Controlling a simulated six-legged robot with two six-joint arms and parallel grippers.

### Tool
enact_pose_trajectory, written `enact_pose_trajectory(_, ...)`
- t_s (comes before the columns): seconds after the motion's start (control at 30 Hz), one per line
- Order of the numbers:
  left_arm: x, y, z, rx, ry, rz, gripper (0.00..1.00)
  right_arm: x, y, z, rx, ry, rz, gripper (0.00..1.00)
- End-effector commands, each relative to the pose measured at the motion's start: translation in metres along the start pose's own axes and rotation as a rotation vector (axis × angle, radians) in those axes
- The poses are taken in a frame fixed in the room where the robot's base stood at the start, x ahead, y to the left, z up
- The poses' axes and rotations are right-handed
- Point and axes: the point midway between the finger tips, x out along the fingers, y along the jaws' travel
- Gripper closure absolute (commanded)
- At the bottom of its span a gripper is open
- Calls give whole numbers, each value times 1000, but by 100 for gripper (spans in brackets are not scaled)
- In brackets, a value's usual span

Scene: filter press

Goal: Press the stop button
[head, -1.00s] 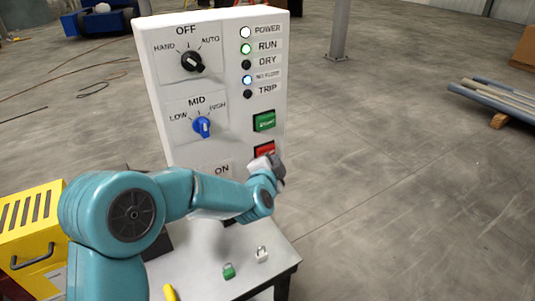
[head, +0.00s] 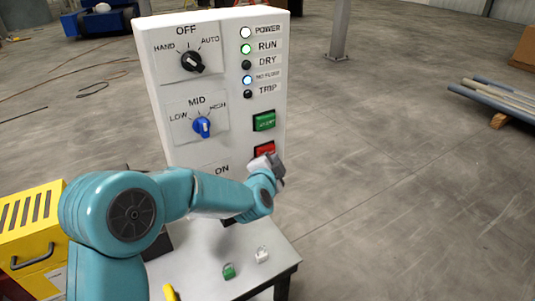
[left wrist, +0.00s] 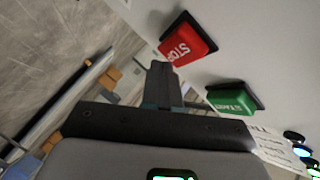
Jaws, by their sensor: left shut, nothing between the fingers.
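The red stop button (head: 265,149) is on the right side of the white control panel (head: 215,100), below the green start button (head: 264,121). In the left wrist view the stop button (left wrist: 187,41) reads STOP and sits just beyond my left gripper (left wrist: 162,70). The start button (left wrist: 232,97) is to its lower right there. My left gripper (head: 272,160) is shut and empty. In the head view it covers the lower part of the stop button. I see a small gap between the fingertips and the button in the wrist view. My right gripper is not in view.
The panel carries a black selector (head: 193,62), a blue selector (head: 203,126) and a lamp column with RUN lit green. A yellow box (head: 32,225) stands at left.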

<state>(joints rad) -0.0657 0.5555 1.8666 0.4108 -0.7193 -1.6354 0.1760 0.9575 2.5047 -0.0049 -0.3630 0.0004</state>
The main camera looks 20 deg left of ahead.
Motion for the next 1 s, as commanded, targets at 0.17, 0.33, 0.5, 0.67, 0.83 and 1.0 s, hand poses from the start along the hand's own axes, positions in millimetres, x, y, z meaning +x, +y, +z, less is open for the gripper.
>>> enact_pose_trajectory(0.17,4,-3,4,-1,-2,1,100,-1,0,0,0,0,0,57)
enact_pose_trajectory(0.33,5,-3,4,-1,-1,1,100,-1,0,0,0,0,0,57)
enact_pose_trajectory(0.5,5,-3,4,0,-1,1,100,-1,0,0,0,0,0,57)
enact_pose_trajectory(0.67,6,-4,4,0,-1,0,100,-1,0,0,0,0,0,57)
enact_pose_trajectory(0.83,7,-5,5,0,0,0,100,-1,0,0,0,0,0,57)
enact_pose_trajectory(1.0,9,-6,6,0,0,-1,100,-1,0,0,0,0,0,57)
